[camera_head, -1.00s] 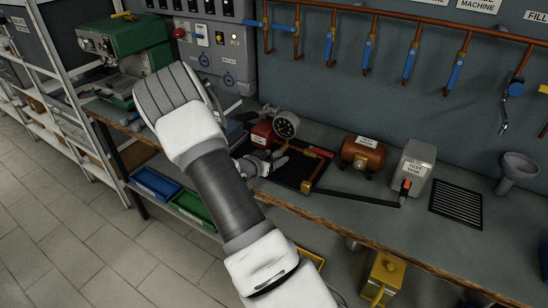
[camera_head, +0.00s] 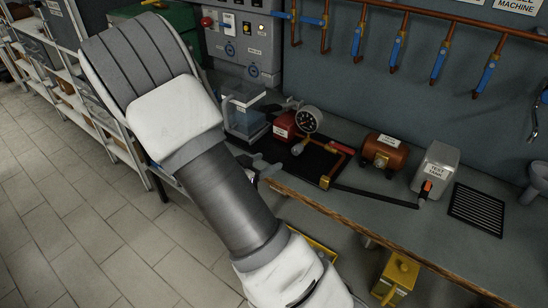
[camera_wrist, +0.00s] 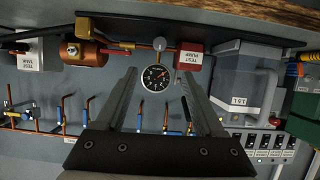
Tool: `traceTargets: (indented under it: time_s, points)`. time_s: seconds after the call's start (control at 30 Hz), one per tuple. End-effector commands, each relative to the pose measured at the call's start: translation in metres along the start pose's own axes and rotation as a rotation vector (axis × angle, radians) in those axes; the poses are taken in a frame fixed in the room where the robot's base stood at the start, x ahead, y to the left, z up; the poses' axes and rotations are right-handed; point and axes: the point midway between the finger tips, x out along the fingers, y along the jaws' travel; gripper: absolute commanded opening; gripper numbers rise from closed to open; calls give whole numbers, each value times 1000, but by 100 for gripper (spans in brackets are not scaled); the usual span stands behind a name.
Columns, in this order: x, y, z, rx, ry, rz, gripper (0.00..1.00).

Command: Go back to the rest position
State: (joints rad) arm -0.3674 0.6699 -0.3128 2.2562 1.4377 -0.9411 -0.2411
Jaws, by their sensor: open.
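My gripper (camera_wrist: 158,74) is open, with its two dark fingers apart and nothing held between them. In the wrist view, which is upside down, the round pressure gauge (camera_wrist: 156,78) shows beyond and between the fingers. In the head view my gripper (camera_head: 265,168) is small and partly hidden behind my arm, at the bench's front edge, left of the black tray (camera_head: 318,168). The gauge (camera_head: 308,120) and the red test pump (camera_head: 284,126) stand behind it, apart from the fingers.
The workbench (camera_head: 400,232) also carries a clear container (camera_head: 243,112), a copper test boiler (camera_head: 385,151), a grey test tank (camera_head: 434,168) and a black grate (camera_head: 478,209). Copper pipes with blue valve handles (camera_head: 397,50) line the wall. The tiled floor (camera_head: 70,215) at left is open.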

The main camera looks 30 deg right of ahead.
Motion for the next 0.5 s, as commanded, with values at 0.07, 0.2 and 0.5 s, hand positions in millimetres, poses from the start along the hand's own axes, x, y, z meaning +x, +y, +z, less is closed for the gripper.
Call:
traceTargets:
  time_s: [0.07,0.2,0.5]
  points:
    - [-5,0,0,0,1,0,70]
    - [-7,0,0,0,1,1,70]
    - [-6,0,0,-1,0,0,70]
